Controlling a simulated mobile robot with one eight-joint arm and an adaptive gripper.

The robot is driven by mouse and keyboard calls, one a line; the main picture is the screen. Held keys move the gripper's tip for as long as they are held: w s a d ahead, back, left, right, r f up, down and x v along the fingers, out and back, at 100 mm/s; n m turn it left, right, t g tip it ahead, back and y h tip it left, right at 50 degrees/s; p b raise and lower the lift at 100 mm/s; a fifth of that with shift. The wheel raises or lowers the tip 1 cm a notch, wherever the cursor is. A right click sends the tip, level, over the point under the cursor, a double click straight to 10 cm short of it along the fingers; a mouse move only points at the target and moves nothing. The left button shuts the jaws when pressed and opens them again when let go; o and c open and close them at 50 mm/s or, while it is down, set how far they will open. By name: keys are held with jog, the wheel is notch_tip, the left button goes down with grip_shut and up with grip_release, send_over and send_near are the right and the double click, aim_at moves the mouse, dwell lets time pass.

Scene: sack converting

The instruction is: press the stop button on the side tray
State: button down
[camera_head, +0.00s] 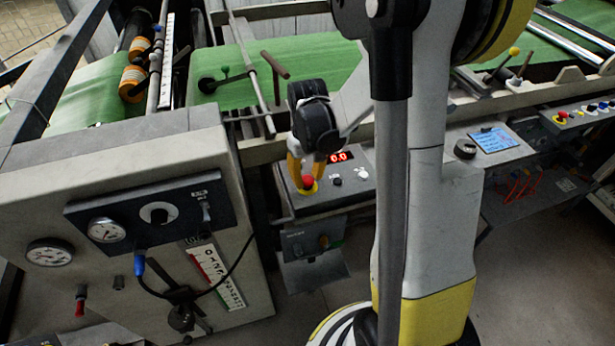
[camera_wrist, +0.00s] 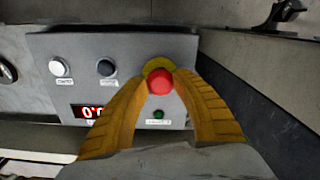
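The stop button is a red mushroom button (camera_head: 308,181) on a yellow collar, on the sloped grey panel of the side tray (camera_head: 345,200). In the wrist view the red button (camera_wrist: 159,82) is in the upper middle, with its yellow collar showing behind it. My gripper (camera_head: 306,184) is right at the button, its two orange-yellow fingers on either side of it. In the wrist view the fingertips (camera_wrist: 160,84) are apart with the button between them. I cannot tell whether they touch it.
The panel also has a red display (camera_head: 341,157), a dark knob (camera_wrist: 106,67), a white button (camera_wrist: 59,66) and a small green one (camera_wrist: 158,114). A grey cabinet (camera_head: 130,240) with gauges stands at left. Another panel (camera_head: 580,115) with coloured buttons is at far right.

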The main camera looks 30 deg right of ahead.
aim_at(307, 179)
jog(key=shift+f+b, duration=0.5)
jog(key=shift+f, duration=0.1)
jog(key=shift+r, duration=0.1)
jog(key=c, duration=1)
grip_release()
jog(key=shift+o, duration=0.2)
notch_tip(307, 179, up, 12)
